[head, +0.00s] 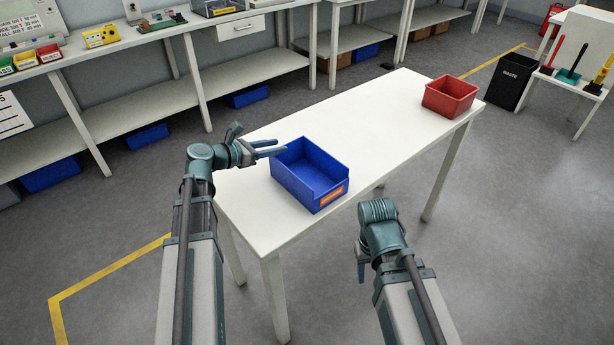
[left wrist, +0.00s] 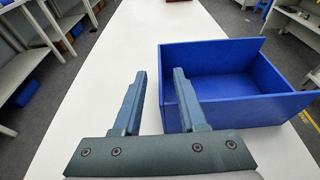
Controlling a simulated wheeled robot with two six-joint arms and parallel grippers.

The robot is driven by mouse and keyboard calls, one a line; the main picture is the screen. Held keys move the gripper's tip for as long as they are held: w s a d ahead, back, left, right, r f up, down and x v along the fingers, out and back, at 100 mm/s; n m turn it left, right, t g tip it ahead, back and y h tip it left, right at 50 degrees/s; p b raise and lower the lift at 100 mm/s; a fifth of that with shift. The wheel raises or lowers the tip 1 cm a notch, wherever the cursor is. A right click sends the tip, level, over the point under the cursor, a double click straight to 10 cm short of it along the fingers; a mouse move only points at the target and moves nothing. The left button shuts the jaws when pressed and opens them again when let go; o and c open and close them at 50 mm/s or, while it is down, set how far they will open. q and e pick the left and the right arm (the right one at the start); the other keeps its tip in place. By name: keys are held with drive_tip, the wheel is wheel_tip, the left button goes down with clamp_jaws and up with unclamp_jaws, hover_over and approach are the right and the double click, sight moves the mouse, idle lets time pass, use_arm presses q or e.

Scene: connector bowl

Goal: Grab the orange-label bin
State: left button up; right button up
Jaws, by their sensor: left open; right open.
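The blue bin (head: 309,176) with an orange label (head: 332,196) on its front stands upright and empty on the white table (head: 390,122). It also shows at the right in the left wrist view (left wrist: 225,55), where its label is out of sight. My left gripper (head: 272,147) is open and empty at the bin's back left corner. In the left wrist view one finger overlaps the bin's left side, and the other is over bare table; I cannot tell whether they touch it. My right gripper (head: 361,268) hangs in front of the table, away from the bin, its fingers barely visible.
A red bin (head: 450,96) stands at the table's far right end. The table between the two bins is clear. A black waste bin (head: 513,80) stands on the floor beyond, and shelved workbenches (head: 200,85) line the back wall.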

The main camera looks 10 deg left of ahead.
sight(287, 145)
use_arm(q)
drive_tip(key=b+x, duration=0.1)
drive_tip(key=x, duration=0.4)
drive_tip(key=shift+f, duration=0.2)
clamp_jaws()
idle(1.1)
